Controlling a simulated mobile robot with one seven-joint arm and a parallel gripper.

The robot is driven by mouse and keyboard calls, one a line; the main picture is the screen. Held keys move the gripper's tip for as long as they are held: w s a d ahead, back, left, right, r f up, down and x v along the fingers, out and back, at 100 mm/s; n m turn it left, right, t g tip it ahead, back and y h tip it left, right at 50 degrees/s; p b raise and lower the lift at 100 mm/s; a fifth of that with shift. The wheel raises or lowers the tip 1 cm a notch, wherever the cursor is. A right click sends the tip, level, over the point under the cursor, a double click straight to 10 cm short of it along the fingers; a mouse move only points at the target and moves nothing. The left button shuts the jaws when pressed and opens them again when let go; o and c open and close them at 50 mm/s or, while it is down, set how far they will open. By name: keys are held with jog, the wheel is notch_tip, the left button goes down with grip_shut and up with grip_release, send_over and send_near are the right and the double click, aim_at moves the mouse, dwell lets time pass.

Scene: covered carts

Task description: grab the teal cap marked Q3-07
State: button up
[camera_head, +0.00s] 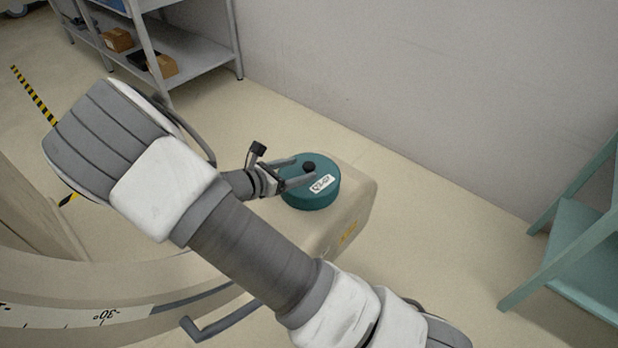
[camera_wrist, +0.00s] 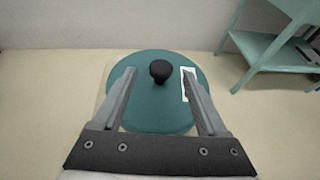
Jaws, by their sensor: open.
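The teal cap (camera_head: 311,196) is a round lid with a black knob (camera_head: 309,167) on top. It sits on the end of a beige cart body (camera_head: 349,209). In the wrist view my gripper (camera_wrist: 160,72) holds nothing. Whether the fingers touch the cap is unclear.
A grey shelf (camera_head: 190,50) with small brown boxes (camera_head: 117,39) stands at the back left. A teal rack (camera_head: 570,235) stands at the right. A curved beige body with a degree scale (camera_head: 90,318) lies at lower left. The floor behind the cap is clear up to the wall.

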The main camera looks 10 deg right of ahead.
aim_at(304, 169)
jog(key=b+x, duration=0.1)
jog(key=x, duration=0.3)
jog(key=shift+s+f+b, duration=0.1)
jog(key=shift+f+b, duration=0.2)
jog(key=shift+b, duration=0.1)
jog(key=shift+d, duration=0.2)
grip_shut()
